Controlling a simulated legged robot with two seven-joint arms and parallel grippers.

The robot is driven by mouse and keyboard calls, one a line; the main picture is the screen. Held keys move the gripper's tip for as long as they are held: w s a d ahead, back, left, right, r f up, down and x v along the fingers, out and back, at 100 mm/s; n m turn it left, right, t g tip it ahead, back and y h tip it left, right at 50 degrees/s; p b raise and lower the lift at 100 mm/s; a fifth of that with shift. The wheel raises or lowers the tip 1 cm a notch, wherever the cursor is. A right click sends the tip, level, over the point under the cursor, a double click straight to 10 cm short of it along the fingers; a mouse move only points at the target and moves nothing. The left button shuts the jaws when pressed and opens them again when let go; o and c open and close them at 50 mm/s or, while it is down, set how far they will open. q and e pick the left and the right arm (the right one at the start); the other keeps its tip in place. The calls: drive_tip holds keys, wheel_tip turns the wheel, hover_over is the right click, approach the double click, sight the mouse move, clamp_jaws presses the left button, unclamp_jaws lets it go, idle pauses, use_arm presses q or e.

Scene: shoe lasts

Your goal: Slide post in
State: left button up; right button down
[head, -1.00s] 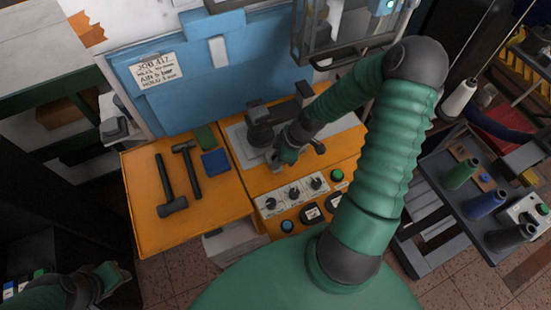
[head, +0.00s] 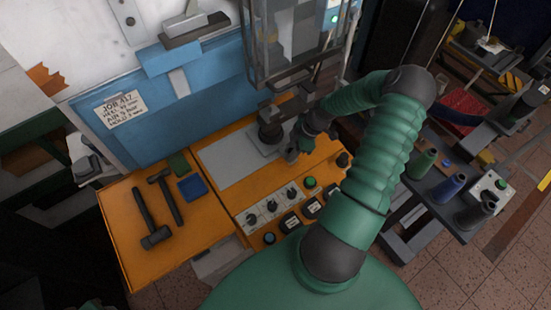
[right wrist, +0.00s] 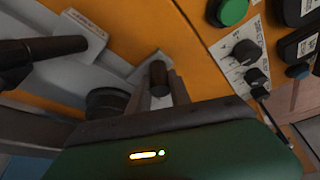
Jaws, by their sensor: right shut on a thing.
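The dark post (head: 268,132) stands upright on a rounded base on the grey plate (head: 230,168) of the orange bench, near the lower front of the caged machine. My right gripper (head: 298,148) is low at its right front side. In the right wrist view my right gripper (right wrist: 160,92) is shut on a short dark cylindrical handle (right wrist: 158,72) between its fingers. Whether this handle joins the post is hard to tell.
A control panel (head: 270,206) with dials and buttons lies along the bench front. Two hammers (head: 152,218) and a blue pad (head: 192,187) lie at left. The caged machine (head: 295,45) stands behind. A trolley with spools (head: 450,185) stands at right.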

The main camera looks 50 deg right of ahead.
drive_tip(key=shift+s+d, duration=0.15)
drive_tip(key=shift+d, duration=0.5)
use_arm(q)
drive_tip(key=shift+w+a+f, duration=0.1)
drive_tip(key=shift+w+a, duration=0.05)
drive_tip(key=shift+a, duration=0.25)
use_arm(e)
drive_tip(key=shift+r, duration=0.1)
drive_tip(key=c, duration=1.4)
unclamp_jaws()
drive_tip(key=shift+d, duration=0.15)
drive_tip(key=shift+o, duration=1.1)
drive_tip(key=shift+s, duration=0.1)
drive_tip(key=shift+d, duration=0.15)
use_arm(q)
drive_tip(key=shift+d+f+b, duration=0.25)
drive_tip(key=shift+f+b, duration=0.4)
drive_tip(key=shift+b, duration=0.05)
use_arm(e)
drive_tip(key=v, duration=1.6)
drive_tip(key=shift+d+r, duration=0.2)
